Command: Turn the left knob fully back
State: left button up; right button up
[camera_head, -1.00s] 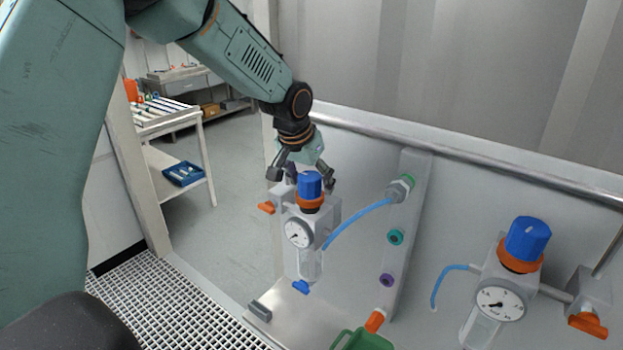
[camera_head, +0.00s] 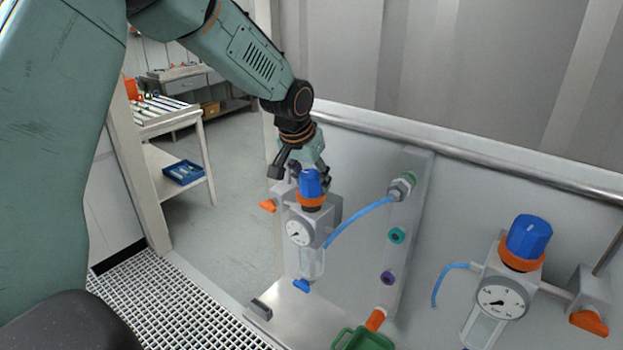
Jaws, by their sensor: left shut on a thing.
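The left knob (camera_head: 311,184) is blue with an orange collar (camera_head: 312,200) and tops a grey regulator with a round gauge (camera_head: 299,232). My left gripper (camera_head: 303,178) comes down from above and behind and is shut on the left knob. One finger shows at the left of the knob and the other at its right, partly hidden behind it. A second blue knob (camera_head: 529,236), also with an orange collar, sits on the regulator at the right, with its own gauge (camera_head: 502,302). My right gripper is not in view.
An orange valve handle (camera_head: 268,206) sits just left of the left regulator. A blue hose (camera_head: 358,220) runs from it to a fitting (camera_head: 402,186) on an upright grey strip. A green container (camera_head: 365,340) stands at the bottom. A rail (camera_head: 470,157) runs along the back.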

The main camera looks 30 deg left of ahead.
pick_arm(q)
jog(key=shift+f, duration=0.1)
jog(key=n+b, duration=0.2)
jog(key=n+y+b, duration=0.1)
jog(key=n+b, duration=0.1)
jog(key=shift+f+g+y, duration=0.2)
jog(key=shift+g+y, duration=0.1)
jog(key=n+y+b, duration=0.1)
jog(key=n+b, duration=0.1)
jog(key=n, duration=0.2)
jog(key=shift+s+g, duration=0.1)
jog(key=shift+g, duration=0.3)
jog(key=shift+r+n+g+y+b, duration=0.1)
jog(key=shift+n+g+y+b, duration=0.3)
jog(key=shift+n, duration=1.4)
jog(key=shift+r+n+g+y+p, duration=0.1)
jog(key=shift+n+g+y+p, duration=0.3)
jog(key=shift+n, duration=0.8)
jog(key=shift+n+g+p, duration=0.1)
jog(key=shift+n+g, duration=0.5)
jog(key=shift+n, duration=0.6)
